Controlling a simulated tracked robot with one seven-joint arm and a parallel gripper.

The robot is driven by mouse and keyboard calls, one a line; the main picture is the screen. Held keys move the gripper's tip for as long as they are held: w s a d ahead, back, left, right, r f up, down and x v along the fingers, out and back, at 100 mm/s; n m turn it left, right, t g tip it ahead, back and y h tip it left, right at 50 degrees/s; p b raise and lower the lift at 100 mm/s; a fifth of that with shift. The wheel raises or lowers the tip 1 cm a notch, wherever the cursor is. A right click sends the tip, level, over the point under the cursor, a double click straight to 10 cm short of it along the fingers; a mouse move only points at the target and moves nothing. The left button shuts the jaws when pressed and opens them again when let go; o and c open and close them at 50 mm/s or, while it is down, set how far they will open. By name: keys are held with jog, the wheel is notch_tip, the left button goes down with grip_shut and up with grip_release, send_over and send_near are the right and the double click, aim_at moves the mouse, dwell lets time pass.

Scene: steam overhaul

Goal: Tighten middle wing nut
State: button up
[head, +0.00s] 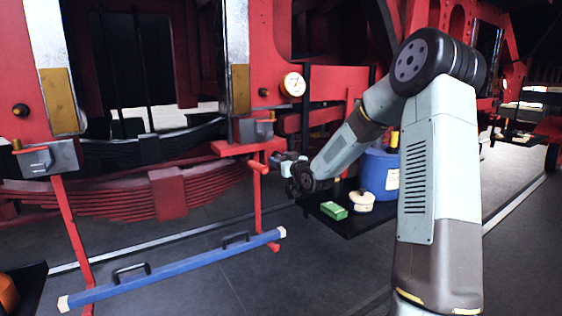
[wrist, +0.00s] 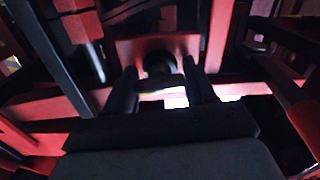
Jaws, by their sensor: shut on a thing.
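My gripper (head: 280,160) is at the end of my arm, beside a red upright post under the red frame in the head view. In the wrist view, the two dark fingers of my gripper (wrist: 160,80) stand on either side of a dark, rounded piece, which I take to be the middle wing nut (wrist: 159,64). It sits in front of a red plate (wrist: 127,50). The fingers are shut on it. The picture is dark and blurred, so the nut's wings and its thread cannot be made out. In the head view the nut is too small or hidden to tell.
A red leaf spring (head: 130,190) hangs at left. A blue bar (head: 180,270) with two black handles lies low in front. A black tray (head: 352,229) at right holds a green box (head: 333,210), a pale pot (head: 361,202) and a blue drum (head: 379,178). Floor in front is mostly clear.

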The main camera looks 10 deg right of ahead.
jog(key=shift+m, duration=0.7)
jog(key=o, duration=1)
jog(key=shift+o, duration=0.2)
jog(key=v, duration=1.4)
